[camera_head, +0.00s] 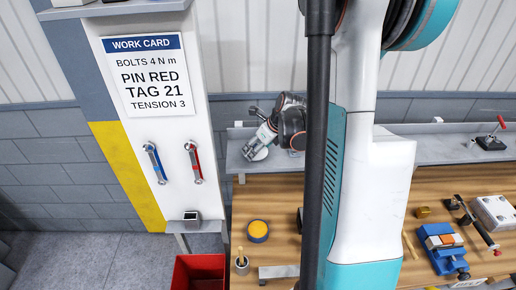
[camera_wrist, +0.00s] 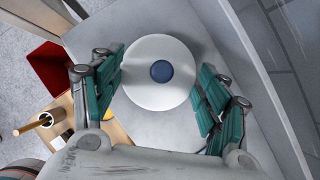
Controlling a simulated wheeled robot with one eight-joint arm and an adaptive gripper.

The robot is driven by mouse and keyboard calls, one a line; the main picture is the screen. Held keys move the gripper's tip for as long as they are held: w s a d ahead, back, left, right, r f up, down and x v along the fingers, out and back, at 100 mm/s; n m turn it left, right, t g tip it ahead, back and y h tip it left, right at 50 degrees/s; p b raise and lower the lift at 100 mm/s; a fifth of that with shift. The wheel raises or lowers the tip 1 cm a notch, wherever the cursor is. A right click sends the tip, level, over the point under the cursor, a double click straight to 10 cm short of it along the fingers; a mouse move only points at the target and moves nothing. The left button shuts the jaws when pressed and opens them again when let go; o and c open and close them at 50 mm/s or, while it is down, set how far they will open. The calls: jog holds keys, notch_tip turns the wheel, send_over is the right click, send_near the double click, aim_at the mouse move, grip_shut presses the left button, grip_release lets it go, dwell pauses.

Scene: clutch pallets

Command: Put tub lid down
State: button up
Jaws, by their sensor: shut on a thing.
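The tub lid (camera_wrist: 138,86) is a round white disc with a blue knob in its centre. It lies between the teal finger pads of my gripper (camera_wrist: 162,90) in the wrist view, and the gripper is shut on it. In the head view, my gripper (camera_head: 260,146) is over the left part of the grey shelf (camera_head: 238,166) behind the bench, and the lid shows as a small pale disc (camera_head: 260,155) beneath it. I cannot tell whether the lid touches the shelf. A yellow round thing with a dark blue side (camera_head: 258,230) stands on the wooden bench (camera_head: 290,215), in front of the shelf.
A pot with a brush (camera_head: 242,266) stands near the bench's left edge, above a red bin (camera_head: 200,272). A work-card post (camera_head: 165,110) rises left of the shelf. A blue vise-like fixture (camera_head: 443,247) and a red-handled clamp (camera_head: 492,138) are at right. My arm hides the middle.

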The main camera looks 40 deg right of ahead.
jog(key=shift+f, duration=0.35)
jog(key=shift+f, duration=0.1)
jog(key=shift+c, duration=0.2)
jog(key=o, duration=0.9)
jog(key=v, duration=1.2)
